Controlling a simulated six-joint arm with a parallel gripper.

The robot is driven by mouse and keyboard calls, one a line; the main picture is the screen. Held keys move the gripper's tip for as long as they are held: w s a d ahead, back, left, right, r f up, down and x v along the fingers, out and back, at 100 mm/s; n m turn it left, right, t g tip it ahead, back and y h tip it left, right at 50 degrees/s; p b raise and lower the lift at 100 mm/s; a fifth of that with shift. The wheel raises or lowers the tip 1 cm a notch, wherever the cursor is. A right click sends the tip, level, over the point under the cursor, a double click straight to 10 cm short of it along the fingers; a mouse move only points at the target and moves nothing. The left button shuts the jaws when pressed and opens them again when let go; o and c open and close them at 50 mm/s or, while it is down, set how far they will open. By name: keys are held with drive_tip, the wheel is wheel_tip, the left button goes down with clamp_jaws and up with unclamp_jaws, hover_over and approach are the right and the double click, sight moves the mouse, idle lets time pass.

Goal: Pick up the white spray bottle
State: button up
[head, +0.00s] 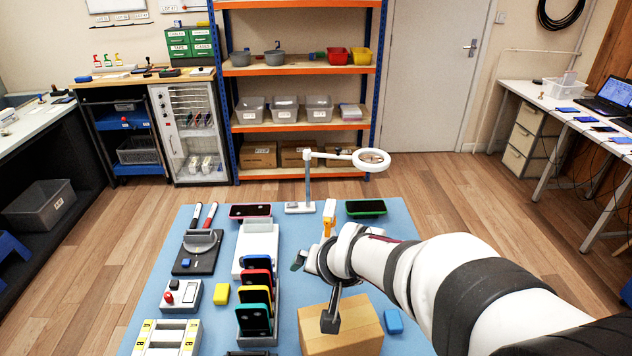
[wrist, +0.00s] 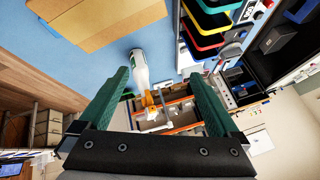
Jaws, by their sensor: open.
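The white spray bottle (wrist: 140,68) shows in the wrist view, its white body by the blue mat and its orange trigger part (wrist: 150,99) lower in the picture. It appears upright, with that view upside down. In the head view only a white and orange top (head: 329,212) shows above my wrist; the rest is hidden behind my arm. My gripper (head: 315,290) is open and empty, over the mat beside a cardboard box. In the wrist view the bottle shows between the green fingers of my gripper (wrist: 158,78), nearer the left one, with no clear contact.
The cardboard box (head: 340,330) is just below and in front of my gripper. A rack of coloured phones (head: 255,308) stands to its left. A white ring lamp (head: 371,160) stands behind, and a green-edged phone (head: 366,208) lies at the back right.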

sight(326, 235)
drive_tip(key=w+d+f+t+h, duration=0.1)
drive_tip(key=w+f+t, duration=0.1)
drive_tip(key=w, duration=0.4)
drive_tip(key=w+d+f+t+h, duration=0.1)
drive_tip(key=w+f+t+h, duration=0.1)
drive_tip(key=w, duration=0.4)
drive_tip(key=w+f+t+h, duration=0.2)
drive_tip(key=w+f, duration=0.1)
drive_tip(key=w, duration=0.3)
drive_tip(key=shift+w+d+f, duration=0.25)
drive_tip(key=shift+d+f, duration=0.1)
drive_tip(key=shift+d, duration=0.05)
drive_tip(key=shift+w+d+f+h, duration=0.15)
drive_tip(key=shift+f+h, duration=0.1)
drive_tip(key=shift+h, duration=0.05)
wheel_tip(326, 235, down, 7)
drive_tip(key=shift+d+r, duration=0.1)
drive_tip(key=shift+r, duration=0.05)
drive_tip(key=x, duration=0.3)
clamp_jaws()
drive_tip(key=shift+w+r, duration=0.1)
